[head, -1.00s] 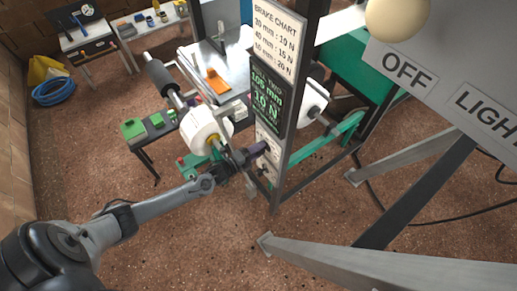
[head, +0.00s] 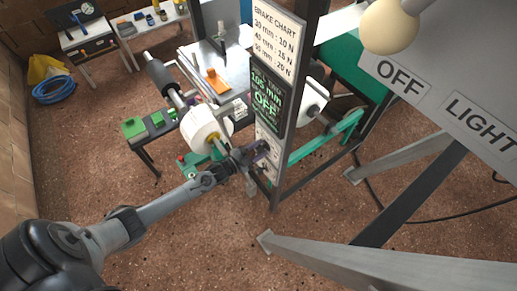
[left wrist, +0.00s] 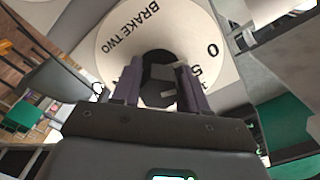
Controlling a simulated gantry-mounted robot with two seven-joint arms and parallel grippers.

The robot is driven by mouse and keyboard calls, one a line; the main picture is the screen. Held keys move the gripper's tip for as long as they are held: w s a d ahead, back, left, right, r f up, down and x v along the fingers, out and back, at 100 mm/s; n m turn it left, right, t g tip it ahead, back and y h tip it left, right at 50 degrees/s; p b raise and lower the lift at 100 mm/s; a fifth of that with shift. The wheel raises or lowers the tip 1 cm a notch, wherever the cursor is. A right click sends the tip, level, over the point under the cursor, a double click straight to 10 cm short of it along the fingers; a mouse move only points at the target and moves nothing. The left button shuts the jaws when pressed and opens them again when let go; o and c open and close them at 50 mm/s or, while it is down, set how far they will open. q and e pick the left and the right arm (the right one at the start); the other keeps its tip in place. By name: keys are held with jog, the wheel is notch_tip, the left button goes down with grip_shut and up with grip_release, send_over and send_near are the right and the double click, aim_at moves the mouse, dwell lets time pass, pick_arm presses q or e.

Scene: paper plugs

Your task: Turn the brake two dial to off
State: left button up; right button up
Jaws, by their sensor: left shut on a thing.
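The brake two dial (left wrist: 205,28) shows in the left wrist view as a pale round face marked BRAKE TWO, with 0 and 5 on its right side. Its dark knob (left wrist: 160,88) is between the two fingers of my left gripper (left wrist: 158,72), which is shut on it. In the head view my left gripper (head: 258,150) is at the lower panel of the post, and hides most of the dial. The dark display (head: 266,98) above it reads 105 mm and OFF in green. My right gripper is not in view.
A brake chart (head: 276,40) hangs above the display. A white roll (head: 205,128) on a shaft stands left of the post. A large OFF label (head: 402,76) and a LIGHT label (head: 481,118) are on a grey panel at upper right. Grey beams cross the lower right.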

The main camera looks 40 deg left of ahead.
pick_arm(q)
jog(key=shift+n, duration=0.3)
jog(key=o, duration=1)
jog(key=shift+c, duration=0.2)
jog(key=p+v, duration=0.1)
jog(key=v, duration=0.9)
jog(key=shift+s+p, duration=0.35)
jog(key=shift+s, duration=0.05)
jog(key=shift+a, duration=0.1)
